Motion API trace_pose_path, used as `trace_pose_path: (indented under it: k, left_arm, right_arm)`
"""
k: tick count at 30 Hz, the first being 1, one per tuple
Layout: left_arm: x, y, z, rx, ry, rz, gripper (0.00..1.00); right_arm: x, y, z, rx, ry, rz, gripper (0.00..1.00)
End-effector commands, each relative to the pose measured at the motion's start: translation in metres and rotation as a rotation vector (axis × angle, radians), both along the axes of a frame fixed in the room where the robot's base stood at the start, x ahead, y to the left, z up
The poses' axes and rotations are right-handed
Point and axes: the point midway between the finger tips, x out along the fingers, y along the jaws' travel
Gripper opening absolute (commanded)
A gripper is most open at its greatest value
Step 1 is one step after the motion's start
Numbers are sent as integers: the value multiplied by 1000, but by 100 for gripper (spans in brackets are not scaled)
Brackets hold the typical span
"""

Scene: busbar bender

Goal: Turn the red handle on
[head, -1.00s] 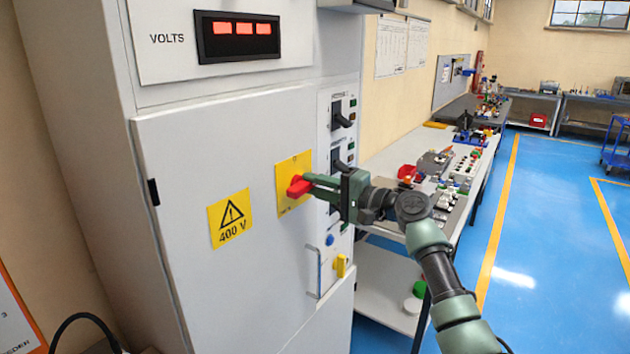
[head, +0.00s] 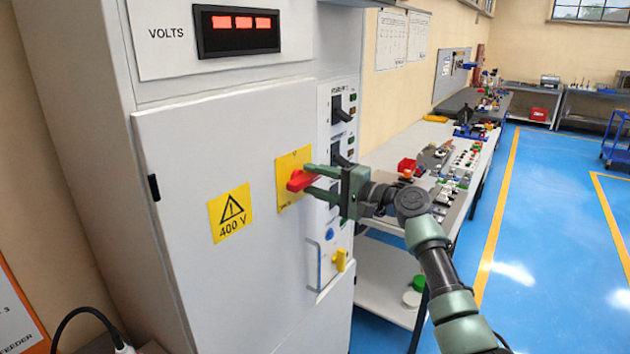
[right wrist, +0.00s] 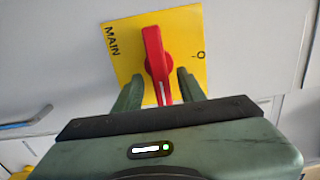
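The red handle (head: 297,182) sits on a yellow plate (head: 288,160) on the grey cabinet door and points sideways in the head view. In the right wrist view the red handle (right wrist: 154,52) stands nearly upright on the yellow plate (right wrist: 120,52), with "MAIN" at its left and an "O" mark at its right. My right gripper (head: 309,178) is open, one finger above and one below the handle's near end. In the right wrist view the right gripper (right wrist: 159,84) has a finger on each side of the handle, with visible gaps. My left gripper is not in view.
A workbench (head: 478,190) with parts stands behind my right arm. The blue floor (head: 550,230) at right is clear.

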Motion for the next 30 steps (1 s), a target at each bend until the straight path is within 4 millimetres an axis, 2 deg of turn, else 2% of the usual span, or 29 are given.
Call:
trace_pose_path:
  k: [7,18,30]
  left_arm:
    - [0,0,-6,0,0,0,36]
    - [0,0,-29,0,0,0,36]
    - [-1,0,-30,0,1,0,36]
  right_arm:
    - [-5,-9,-2,0,-2,-2,40]
    - [-39,-56,-3,-1,-2,-2,40]
    - [-46,-63,0,-1,1,0,40]
